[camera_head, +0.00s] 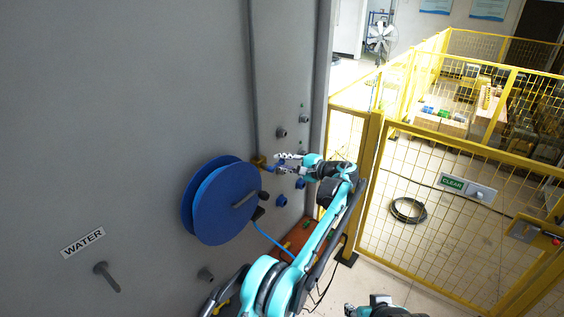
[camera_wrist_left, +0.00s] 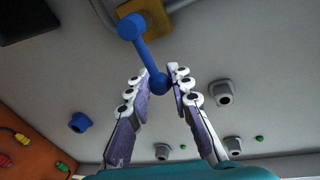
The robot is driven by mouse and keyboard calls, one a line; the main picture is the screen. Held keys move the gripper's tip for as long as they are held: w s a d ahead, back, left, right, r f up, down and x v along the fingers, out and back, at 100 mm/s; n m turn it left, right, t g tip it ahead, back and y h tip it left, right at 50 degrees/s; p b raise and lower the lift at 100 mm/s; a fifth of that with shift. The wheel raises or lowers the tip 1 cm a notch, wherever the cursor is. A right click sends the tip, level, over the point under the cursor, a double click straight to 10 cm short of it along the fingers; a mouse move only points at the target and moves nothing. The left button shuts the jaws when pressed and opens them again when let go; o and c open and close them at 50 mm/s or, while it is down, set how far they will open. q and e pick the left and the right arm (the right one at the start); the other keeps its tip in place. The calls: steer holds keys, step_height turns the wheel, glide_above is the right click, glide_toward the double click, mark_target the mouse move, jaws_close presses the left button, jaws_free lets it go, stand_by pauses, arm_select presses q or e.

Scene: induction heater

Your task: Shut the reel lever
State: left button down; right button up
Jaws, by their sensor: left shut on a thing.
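The reel lever (camera_wrist_left: 145,52) is a blue bar with a round knob at each end. In the left wrist view it runs from a yellow-brown block down between my fingers. In the head view the lever (camera_head: 270,168) shows just above and right of the large blue reel (camera_head: 222,203), partly hidden. My left gripper (camera_head: 283,163) is at the lever by the grey wall. In the left wrist view my left gripper (camera_wrist_left: 160,76) is shut on the lever's lower end. Part of my right arm shows at the bottom edge of the head view; its fingers cannot be made out.
Grey and blue wall fittings (camera_head: 282,201) stick out around my left gripper. A blue hose (camera_head: 270,238) hangs below the reel. A peg (camera_head: 106,275) sits under the WATER label (camera_head: 83,242). A yellow mesh fence (camera_head: 440,200) stands to the right.

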arm_select(q)
steer(key=shift+f, duration=0.1)
steer(key=c, duration=1.3)
jaws_free()
steer(key=shift+c, duration=0.2)
steer(key=v, duration=1.2)
